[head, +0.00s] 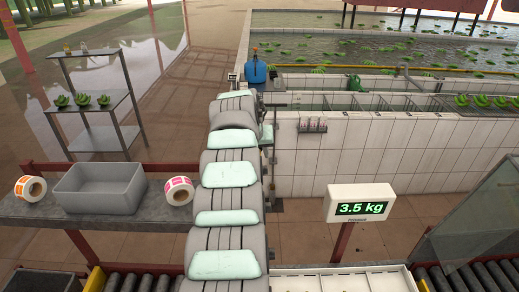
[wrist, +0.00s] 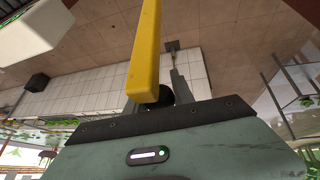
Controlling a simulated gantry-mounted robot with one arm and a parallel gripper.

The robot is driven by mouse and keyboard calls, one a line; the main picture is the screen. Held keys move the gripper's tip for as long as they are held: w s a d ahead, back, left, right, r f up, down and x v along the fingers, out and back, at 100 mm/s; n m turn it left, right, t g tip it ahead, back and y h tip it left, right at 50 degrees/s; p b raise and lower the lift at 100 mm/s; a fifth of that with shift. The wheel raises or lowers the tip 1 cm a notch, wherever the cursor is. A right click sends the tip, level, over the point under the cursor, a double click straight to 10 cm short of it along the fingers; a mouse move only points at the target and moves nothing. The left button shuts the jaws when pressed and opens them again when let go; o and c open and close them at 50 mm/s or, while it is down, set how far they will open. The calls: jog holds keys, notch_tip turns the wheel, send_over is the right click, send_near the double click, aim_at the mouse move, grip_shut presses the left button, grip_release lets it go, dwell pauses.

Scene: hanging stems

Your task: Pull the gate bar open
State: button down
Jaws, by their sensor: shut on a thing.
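In the wrist view a yellow bar (wrist: 147,50), which I take to be the gate bar, runs from the top edge down to my gripper (wrist: 160,90). My gripper is shut on it. Grey fingers show on either side of the bar's near end, with a dark round part beside it. The bar hides part of the fingers and the exact contact. In the head view I cannot make out the gripper or the held bar clearly; grey and pale green segments run up the middle and cover that area.
A white tiled wall (head: 360,157) and water tanks (head: 390,40) lie beyond. A scale display (head: 361,204) reading 3.5 kg stands at the right. A shelf with a grey bin (head: 100,188) and label rolls (head: 179,191) is at the left. Rollers (head: 140,283) run along the front.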

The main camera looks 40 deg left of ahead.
jog(key=shift+s+f, duration=0.1)
jog(key=shift+f, duration=0.25)
jog(key=c, duration=1.4)
grip_release()
jog(key=shift+s, duration=0.1)
jog(key=o, duration=0.3)
jog(key=shift+r, duration=0.25)
jog(key=b+v, duration=0.5)
jog(key=v, duration=0.5)
jog(key=shift+s+r, duration=0.15)
jog(key=shift+r, duration=0.15)
